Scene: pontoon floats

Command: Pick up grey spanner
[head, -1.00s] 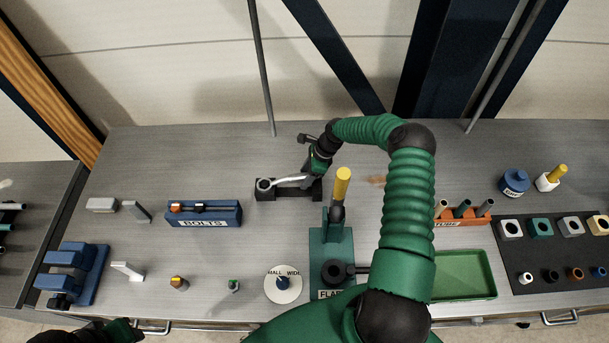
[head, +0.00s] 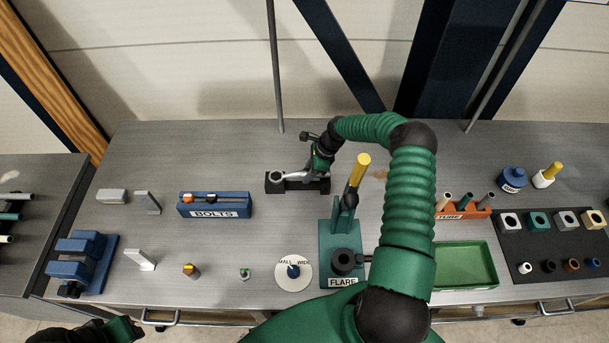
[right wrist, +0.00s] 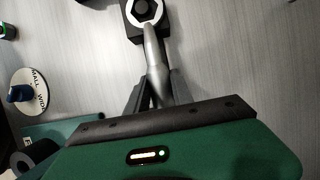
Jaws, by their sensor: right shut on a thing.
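The grey spanner (head: 293,176) lies along a black block (head: 298,187) at the back middle of the bench. In the right wrist view its ring end (right wrist: 145,11) is over the black block, around a dark centre; whether it is raised clear of the block I cannot tell. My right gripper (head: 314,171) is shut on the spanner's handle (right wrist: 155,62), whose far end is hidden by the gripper. My left gripper (head: 122,329) is at the lower left edge of the head view, away from the spanner, and its jaws are unclear.
A green FLARE tool (head: 341,240) with a yellow-gripped lever (head: 359,170) stands just right and in front. A blue BOLTS rack (head: 216,208) is left, an orange TUBE rack (head: 470,212) and green tray (head: 440,265) right. Bare bench lies behind the black block.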

